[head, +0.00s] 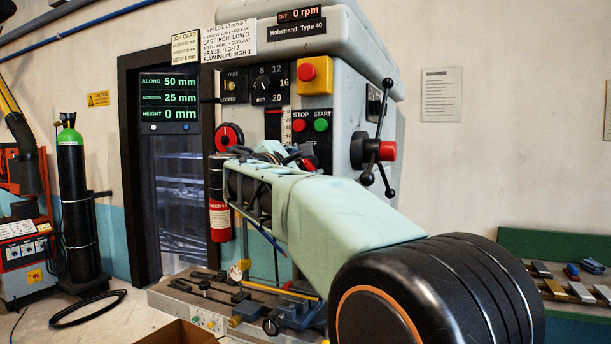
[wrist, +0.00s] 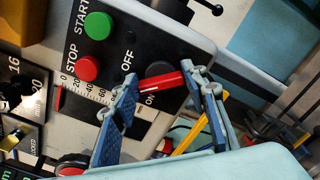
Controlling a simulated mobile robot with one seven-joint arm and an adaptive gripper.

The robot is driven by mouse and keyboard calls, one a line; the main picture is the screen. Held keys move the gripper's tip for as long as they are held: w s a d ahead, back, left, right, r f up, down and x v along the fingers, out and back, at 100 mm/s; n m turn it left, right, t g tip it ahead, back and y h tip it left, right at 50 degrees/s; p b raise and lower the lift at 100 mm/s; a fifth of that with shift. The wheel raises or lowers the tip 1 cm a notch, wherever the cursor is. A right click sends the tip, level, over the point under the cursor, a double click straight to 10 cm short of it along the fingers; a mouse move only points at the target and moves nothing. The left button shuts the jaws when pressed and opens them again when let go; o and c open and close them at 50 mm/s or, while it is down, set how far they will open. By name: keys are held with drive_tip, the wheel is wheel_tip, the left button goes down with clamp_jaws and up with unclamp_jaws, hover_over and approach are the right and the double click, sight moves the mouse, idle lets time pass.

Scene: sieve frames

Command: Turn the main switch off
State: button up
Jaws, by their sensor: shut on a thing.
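The main switch is a red bar handle (wrist: 160,82) on the black control plate, beside the OFF and ON labels in the wrist view. My gripper (wrist: 159,76) has its two blue fingers on the two ends of this handle and is shut on it. In the head view my gripper (head: 288,153) is at the panel, just below the STOP and START buttons. I cannot tell exactly which label the handle points to.
A red STOP button (wrist: 87,68) and a green START button (wrist: 98,25) are close to the fingers. A yellow emergency stop box (head: 315,75) is above. A lever hub (head: 370,151) projects at right and a red dial (head: 228,137) at left. The machine table (head: 195,300) lies below.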

drive_tip(key=m+b, duration=0.2)
drive_tip(key=m, duration=0.1)
drive_tip(key=m+b, duration=0.1)
drive_tip(key=shift+f+m, duration=0.3)
drive_tip(key=shift+m+b, duration=1.05)
drive_tip(key=shift+m, duration=0.55)
drive_tip(key=shift+r+m, duration=0.15)
drive_tip(key=shift+m, duration=0.15)
drive_tip(key=o, duration=1.2)
drive_tip(key=shift+c, duration=0.2)
drive_tip(key=shift+s, duration=0.1)
drive_tip(key=v, duration=1.2)
